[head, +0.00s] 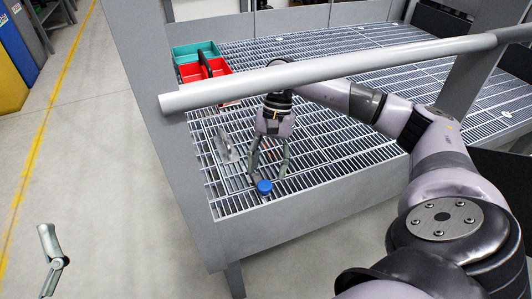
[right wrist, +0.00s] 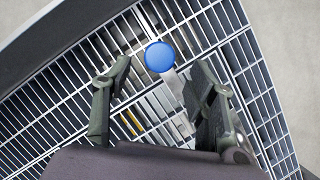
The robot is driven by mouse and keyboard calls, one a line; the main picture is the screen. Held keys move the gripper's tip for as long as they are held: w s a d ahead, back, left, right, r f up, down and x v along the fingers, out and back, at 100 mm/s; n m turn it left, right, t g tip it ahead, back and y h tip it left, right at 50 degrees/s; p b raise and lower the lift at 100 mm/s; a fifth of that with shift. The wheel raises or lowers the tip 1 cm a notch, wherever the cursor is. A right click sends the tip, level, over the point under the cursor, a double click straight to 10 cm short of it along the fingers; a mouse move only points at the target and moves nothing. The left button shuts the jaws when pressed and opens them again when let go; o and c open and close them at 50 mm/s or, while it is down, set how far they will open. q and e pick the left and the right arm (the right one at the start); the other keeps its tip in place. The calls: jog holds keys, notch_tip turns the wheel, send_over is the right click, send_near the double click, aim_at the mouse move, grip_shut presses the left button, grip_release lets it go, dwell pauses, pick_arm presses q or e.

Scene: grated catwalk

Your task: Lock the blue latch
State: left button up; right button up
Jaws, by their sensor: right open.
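The blue latch shows as a round blue knob (head: 264,187) near the front edge of the grated platform in the head view. In the right wrist view the blue knob (right wrist: 159,57) sits at the end of a short grey metal lever (right wrist: 174,84). My right gripper (head: 267,171) is open and points down just above the knob. In the right wrist view its fingertips (right wrist: 164,68) stand apart on either side of the lever, with the knob just beyond them; contact is not visible. Part of my left gripper (head: 52,262) shows at the lower left; its opening cannot be judged.
A thick grey rail (head: 330,75) crosses above the grating, in front of my right forearm. A grey post (head: 150,100) stands at the left. Red (head: 205,68) and teal (head: 196,50) bins sit at the back left. A small metal plate (head: 227,146) stands left of the gripper.

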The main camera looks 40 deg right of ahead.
jog(key=v, duration=0.8)
jog(key=shift+a, duration=0.1)
